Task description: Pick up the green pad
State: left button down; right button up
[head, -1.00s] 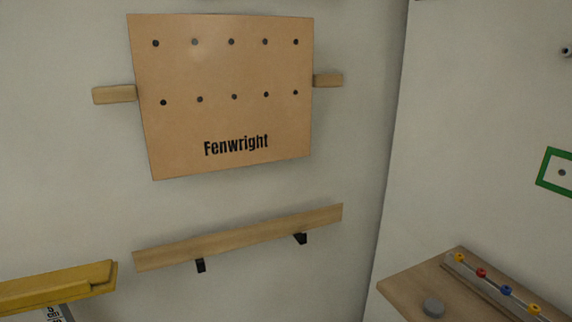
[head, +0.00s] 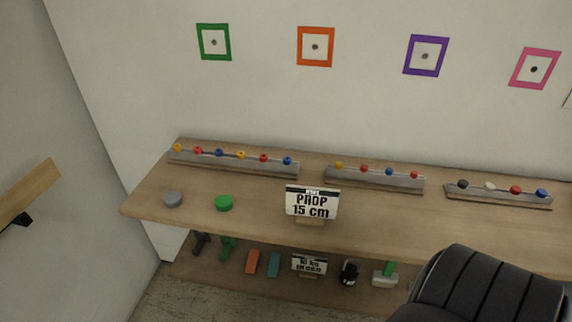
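The green pad (head: 224,203) is a small round green disc lying flat on the wooden shelf top, left of the sign reading "PROP 15 cm". A similar grey disc (head: 172,199) lies to its left. Neither of my grippers shows in the head view. A dark, ribbed rounded shape at the lower right covers part of the shelf's front.
The wooden shelf (head: 420,228) runs along the wall with bead racks (head: 235,164) at its back. The "PROP 15 cm" sign (head: 311,203) stands right of the pad. A lower shelf holds several small items. Coloured square frames (head: 315,46) hang above.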

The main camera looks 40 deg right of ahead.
aim_at(223, 203)
jog(key=k+z, duration=0.1)
jog(key=z, duration=0.65)
jog(key=l+u, duration=0.45)
jog(key=k+l+u, duration=0.15)
jog(key=l+u, duration=0.3)
jog(key=k+l+u, duration=0.15)
jog(key=l+u, duration=0.3)
jog(key=j, duration=0.1)
